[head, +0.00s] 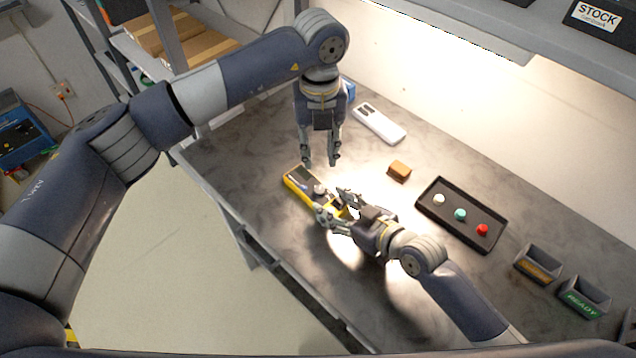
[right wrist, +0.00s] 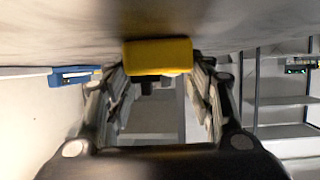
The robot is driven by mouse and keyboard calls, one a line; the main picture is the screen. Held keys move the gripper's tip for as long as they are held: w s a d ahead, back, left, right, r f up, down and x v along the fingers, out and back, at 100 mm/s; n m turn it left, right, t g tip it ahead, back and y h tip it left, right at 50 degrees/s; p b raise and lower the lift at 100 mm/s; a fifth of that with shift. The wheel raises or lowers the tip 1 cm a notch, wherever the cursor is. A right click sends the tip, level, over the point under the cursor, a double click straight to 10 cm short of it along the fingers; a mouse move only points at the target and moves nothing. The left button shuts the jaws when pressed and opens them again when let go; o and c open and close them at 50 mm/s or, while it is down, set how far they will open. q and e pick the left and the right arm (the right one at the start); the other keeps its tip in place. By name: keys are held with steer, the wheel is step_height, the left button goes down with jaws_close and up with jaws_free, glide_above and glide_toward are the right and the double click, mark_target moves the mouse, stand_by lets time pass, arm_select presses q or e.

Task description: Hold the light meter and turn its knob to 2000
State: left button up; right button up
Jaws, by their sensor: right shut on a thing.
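The light meter (head: 297,178), yellow with a dark face, lies on the table in the middle of the head view. A pale round knob (head: 320,188) shows on its face. My right gripper (head: 334,208) is shut on the meter's near end, with a finger on each side. The right wrist view shows the yellow end of the meter (right wrist: 158,57) between the fingers. My left gripper (head: 320,163) points down just above and behind the meter, its fingers apart and empty. The dial markings are too small to read, and the right gripper hides part of the meter.
A black tray (head: 433,206) with white, teal and red round pieces lies to the right. A brown block (head: 399,171) and a white device (head: 378,123) lie behind. Two dark bins (head: 538,264) (head: 584,297) stand at right. An overhead shelf (head: 470,28) spans the back.

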mark_target(318, 189)
arm_select(q)
step_height(318, 189, down, 12)
steer(key=m, duration=2)
steer(key=shift+a+m, duration=0.1)
steer(key=shift+m, duration=0.3)
jaws_close()
